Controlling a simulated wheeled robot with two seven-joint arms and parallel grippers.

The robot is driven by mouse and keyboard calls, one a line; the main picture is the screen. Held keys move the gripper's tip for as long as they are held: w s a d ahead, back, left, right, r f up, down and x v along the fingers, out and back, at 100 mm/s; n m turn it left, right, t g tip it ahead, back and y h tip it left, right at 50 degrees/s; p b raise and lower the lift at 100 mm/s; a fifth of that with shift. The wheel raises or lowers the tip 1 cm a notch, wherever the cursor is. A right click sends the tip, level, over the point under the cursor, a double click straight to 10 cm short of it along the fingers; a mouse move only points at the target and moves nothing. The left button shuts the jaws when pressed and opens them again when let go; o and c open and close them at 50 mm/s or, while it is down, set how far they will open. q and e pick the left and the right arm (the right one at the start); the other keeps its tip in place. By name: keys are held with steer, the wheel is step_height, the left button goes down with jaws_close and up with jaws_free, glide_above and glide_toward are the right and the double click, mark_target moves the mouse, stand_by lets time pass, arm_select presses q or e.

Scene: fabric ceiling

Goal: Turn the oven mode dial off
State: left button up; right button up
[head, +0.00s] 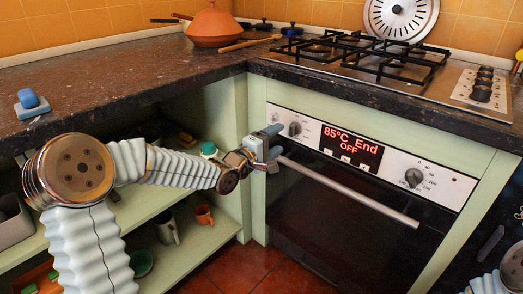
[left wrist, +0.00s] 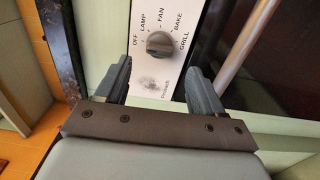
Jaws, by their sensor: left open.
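The oven mode dial (head: 295,128) is a round grey knob on the left of the white oven panel. In the left wrist view the dial (left wrist: 159,44) is ringed by OFF, LAMP, FAN, BAKE and GRILL labels; I cannot tell clearly which its pointer faces. My left gripper (head: 271,143) is at the left end of the panel, beside the dial. In the left wrist view my left gripper (left wrist: 158,68) is open and empty, its fingers apart on either side below the dial, not closed on it.
The oven display (head: 351,146) reads "85°C End OFF". A temperature dial (head: 413,177) sits right of it. The oven handle (head: 345,192) runs below the panel, close to my left gripper. The dark worktop (head: 120,80) overhangs open shelves (head: 195,245) with mugs.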

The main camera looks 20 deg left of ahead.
arm_select(q)
steer(key=v, duration=0.7)
steer(key=shift+s, duration=0.25)
steer(key=s+d+f+m+g+y, duration=0.1)
steer(key=s+d+f+m+g, duration=0.15)
steer(key=f, duration=0.95)
steer(key=s+d+f+m+g, duration=0.1)
steer(key=d+f+g, duration=0.3)
steer(key=f, duration=0.7)
steer(key=s+d+f+m+g, duration=0.3)
steer(key=s+f+m+g, duration=0.1)
steer(key=s+f, duration=0.6)
steer(key=s+d+f+m+g+y, duration=0.1)
steer(key=s+d+f+m+g, duration=0.2)
steer(key=s+f, duration=0.7)
steer(key=s+m+g, duration=0.2)
steer(key=shift+s+d+g, duration=0.15)
steer(key=shift+d+g, duration=0.2)
steer(key=shift+d, duration=0.05)
steer(key=shift+f, duration=0.1)
